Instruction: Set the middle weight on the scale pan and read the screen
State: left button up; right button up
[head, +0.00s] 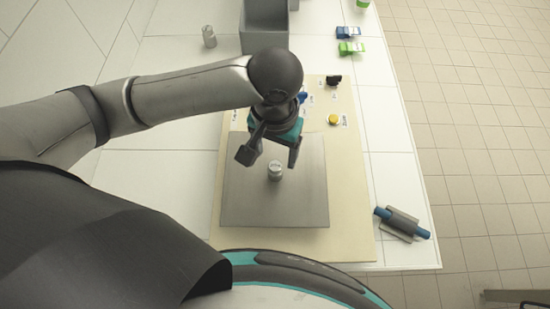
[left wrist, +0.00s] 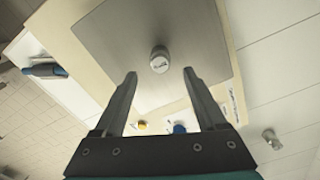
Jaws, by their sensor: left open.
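A small silvery weight (head: 275,170) stands upright on the grey square scale pan (head: 255,207). The weight also shows in the left wrist view (left wrist: 159,60), a little beyond the fingertips, on the pan (left wrist: 190,25). My left gripper (head: 269,158) is open above the pan, its fingers spread to either side of the weight and apart from it. The fingers also show in the left wrist view (left wrist: 160,74), with nothing between them. Another silvery weight (head: 209,37) stands at the back left, also in the left wrist view (left wrist: 271,140). I cannot make out a screen.
The pan lies on a pale board (head: 347,190) with a yellow button (head: 333,119) and a black knob (head: 333,80). A grey bin (head: 264,30) stands behind. Blue (head: 348,32) and green (head: 351,48) items lie back right. A blue-handled tool (head: 402,223) lies near the right edge.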

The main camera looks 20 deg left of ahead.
aim_at(275, 167)
pick_arm(q)
notch_tip(275, 167, up, 6)
jog(key=shift+f+p, duration=0.15)
jog(key=shift+p, duration=0.2)
dwell(0.4)
